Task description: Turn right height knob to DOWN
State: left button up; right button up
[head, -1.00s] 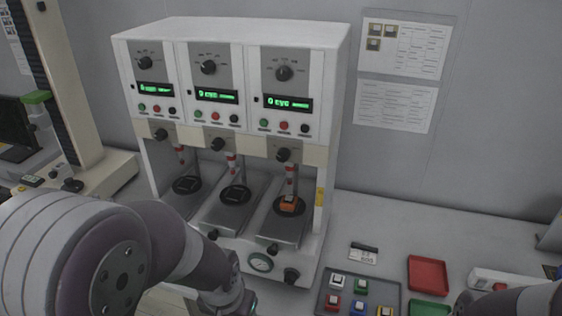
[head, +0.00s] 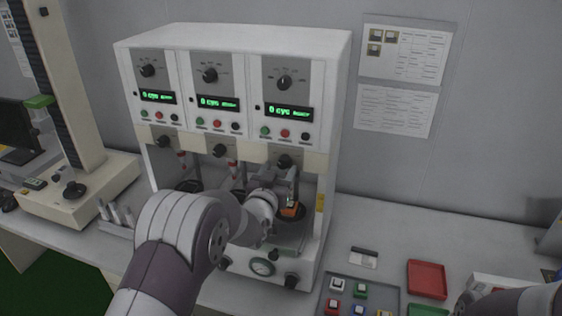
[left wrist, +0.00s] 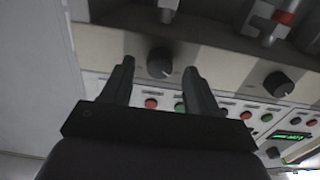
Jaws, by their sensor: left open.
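The machine has three stations, each with a black height knob on its cream strip. The right height knob (head: 284,161) is below the right station's buttons. In the left wrist view, which looks upside down, that dark round knob (left wrist: 160,62) with a pale pointer mark shows between my fingers. My left gripper (head: 284,178) is in front of the right station, just below the knob. In the left wrist view my left gripper (left wrist: 158,70) is open, one finger each side of the knob; I cannot tell whether they touch it. My right gripper is out of frame.
An orange-brown block (head: 291,211) sits under the right station's plunger. The middle height knob (head: 219,151) is close to my left arm. A tray of small switches (head: 360,297) and a red tray (head: 427,279) lie on the bench at right.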

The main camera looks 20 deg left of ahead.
pick_arm(q)
jog(key=shift+w, duration=0.8)
